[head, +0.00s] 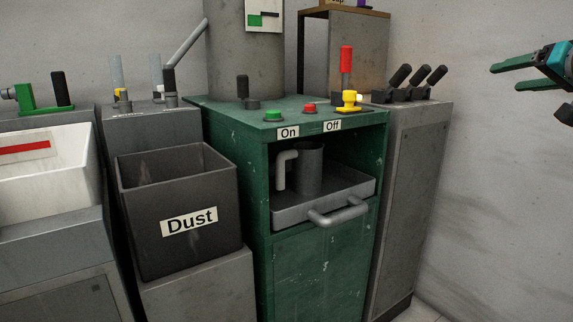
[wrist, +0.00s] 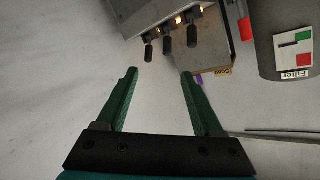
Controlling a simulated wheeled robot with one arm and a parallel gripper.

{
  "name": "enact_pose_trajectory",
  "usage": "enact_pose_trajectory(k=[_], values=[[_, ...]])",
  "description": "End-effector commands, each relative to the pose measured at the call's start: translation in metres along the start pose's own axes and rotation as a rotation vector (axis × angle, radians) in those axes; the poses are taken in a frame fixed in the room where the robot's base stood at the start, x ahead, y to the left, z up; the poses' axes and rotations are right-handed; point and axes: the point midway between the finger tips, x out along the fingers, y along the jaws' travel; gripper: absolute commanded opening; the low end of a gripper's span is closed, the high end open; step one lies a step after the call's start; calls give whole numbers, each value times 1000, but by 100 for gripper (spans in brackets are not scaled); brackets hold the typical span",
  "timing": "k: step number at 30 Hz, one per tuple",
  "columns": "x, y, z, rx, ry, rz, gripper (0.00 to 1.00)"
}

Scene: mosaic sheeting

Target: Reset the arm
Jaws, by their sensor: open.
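My gripper (head: 520,75) is at the right edge of the head view, in front of the bare wall and to the right of the grey cabinet. Only part of it shows there. In the wrist view my gripper (wrist: 158,72) has its two green fingers spread apart with nothing between them. The wrist view appears turned over, with the black-handled levers (wrist: 168,48) hanging beyond the fingertips. My gripper touches nothing that I can see.
A dust bin (head: 190,255) is left. Bare wall (head: 500,190) fills the right.

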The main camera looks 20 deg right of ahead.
Motion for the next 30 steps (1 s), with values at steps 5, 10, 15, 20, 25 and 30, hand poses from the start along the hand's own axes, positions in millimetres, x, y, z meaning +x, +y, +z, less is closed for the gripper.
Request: enact_pose_trajectory(k=[5, 10, 15, 20, 25, 30], values=[[11, -20, 16, -15, -47, -21, 69], [21, -43, 36, -32, -103, -43, 69], [35, -74, 69, -60, -189, -72, 69], [47, -112, 116, -97, -304, -103, 69], [49, -166, 197, -171, -493, -138, 69], [29, -207, 306, -271, -735, -144, 69]])
